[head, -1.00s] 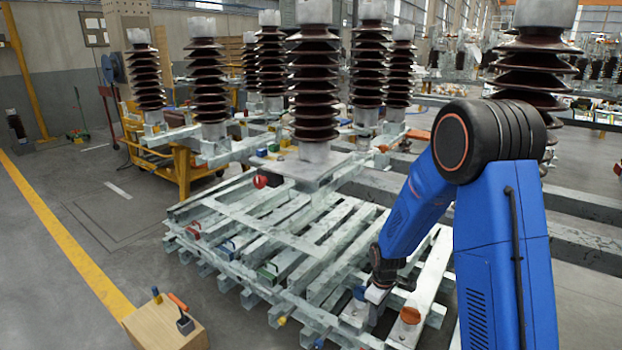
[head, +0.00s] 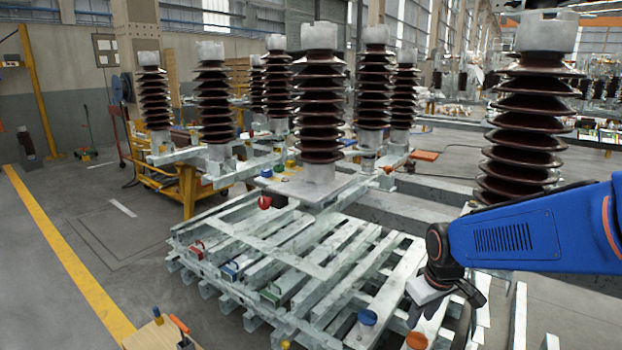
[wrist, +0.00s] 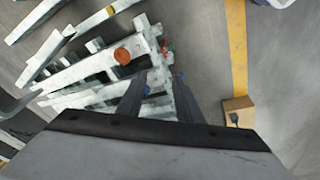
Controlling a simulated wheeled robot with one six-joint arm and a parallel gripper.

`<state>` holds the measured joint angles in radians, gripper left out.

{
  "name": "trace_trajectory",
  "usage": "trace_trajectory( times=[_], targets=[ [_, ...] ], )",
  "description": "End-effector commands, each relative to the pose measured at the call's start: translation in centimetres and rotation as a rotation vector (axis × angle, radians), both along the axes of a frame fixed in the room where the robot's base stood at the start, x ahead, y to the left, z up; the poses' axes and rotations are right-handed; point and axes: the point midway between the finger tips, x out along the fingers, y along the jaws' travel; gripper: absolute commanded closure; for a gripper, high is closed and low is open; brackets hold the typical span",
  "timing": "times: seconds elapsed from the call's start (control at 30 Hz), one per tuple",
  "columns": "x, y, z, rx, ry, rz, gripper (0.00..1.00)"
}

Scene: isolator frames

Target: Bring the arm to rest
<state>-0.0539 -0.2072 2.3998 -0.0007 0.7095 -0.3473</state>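My blue arm (head: 530,240) reaches in from the right edge of the head view. It lies nearly level, with its wrist bent downward. My gripper (head: 443,303) hangs above the right front part of the pale slatted metal frame (head: 300,235). In the wrist view, its two dark fingers (wrist: 158,80) stand apart with nothing seen between them, so it is open and empty. A blue round cap (head: 367,317) and an orange round cap (head: 416,341) sit on the frame's front beams, left of and below my gripper. The orange cap also shows in the wrist view (wrist: 123,56).
Tall brown ribbed insulators (head: 318,100) stand behind the frame, with another large one (head: 527,130) close behind my arm. Small red, blue and green padlock-like items (head: 231,269) lie on the slats. A wooden box (head: 150,338) with tools stands front left.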

Motion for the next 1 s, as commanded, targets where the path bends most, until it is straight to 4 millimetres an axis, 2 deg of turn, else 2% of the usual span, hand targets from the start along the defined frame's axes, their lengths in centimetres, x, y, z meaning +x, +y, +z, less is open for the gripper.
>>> trace_trajectory(
  times=[0.03, 0.2, 0.5, 0.8, 1.0],
  targets=[
    [-1.1, -0.2, 1.0, 0.006, -0.016, -0.021, 0.68],
    [-4.6, -0.7, 3.5, 0.024, -0.048, -0.095, 0.68],
    [-11.0, -1.5, 6.7, 0.062, -0.106, -0.226, 0.68],
    [-16.8, -2.0, 8.2, 0.102, -0.157, -0.34, 0.68],
    [-18.6, -2.2, 8.4, 0.114, -0.169, -0.376, 0.68]
  ],
)
